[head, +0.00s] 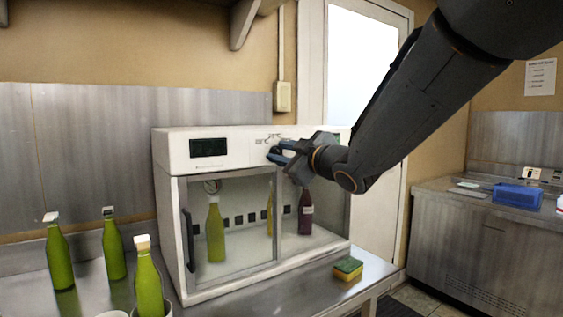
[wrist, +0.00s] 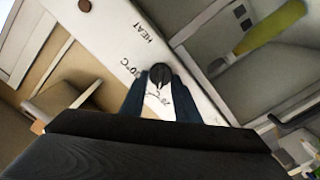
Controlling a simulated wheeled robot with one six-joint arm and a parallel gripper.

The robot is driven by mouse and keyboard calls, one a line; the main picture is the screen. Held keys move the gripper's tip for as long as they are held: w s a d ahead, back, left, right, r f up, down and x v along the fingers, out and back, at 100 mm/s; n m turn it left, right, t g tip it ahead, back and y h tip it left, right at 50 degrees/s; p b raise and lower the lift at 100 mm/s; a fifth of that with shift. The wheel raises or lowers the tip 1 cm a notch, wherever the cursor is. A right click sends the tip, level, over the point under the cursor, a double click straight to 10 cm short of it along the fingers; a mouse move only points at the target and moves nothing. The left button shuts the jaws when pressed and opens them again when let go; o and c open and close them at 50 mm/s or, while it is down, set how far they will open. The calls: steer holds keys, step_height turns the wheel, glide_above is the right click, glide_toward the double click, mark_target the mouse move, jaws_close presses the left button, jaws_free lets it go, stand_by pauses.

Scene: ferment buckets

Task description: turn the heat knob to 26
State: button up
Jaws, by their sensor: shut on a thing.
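The heat knob (wrist: 160,72) is a dark round knob on the white front panel of the incubator (head: 180,150). In the wrist view my gripper (wrist: 161,82) has one blue-grey finger on each side of the knob and is shut on it. The printed word HEAT and temperature marks, one reading 30°C, show around the knob. The knob's pointer and exact setting cannot be made out. In the head view my gripper (head: 284,154) is at the panel, right of the dark display (head: 208,147), whose reading is illegible. The gripper hides most of the knob there.
Several green bottles (head: 59,257) stand on the steel counter at the left. Bottles, one dark (head: 305,212), stand behind the incubator's glass front. A sponge (head: 348,268) lies at its right front. A blue box (head: 518,195) is on the far right counter.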

steer(key=shift+n+b, duration=0.4)
steer(key=shift+n, duration=0.1)
steer(key=o, duration=1)
steer(key=shift+b+v, duration=0.4)
steer(key=shift+v, duration=3.5)
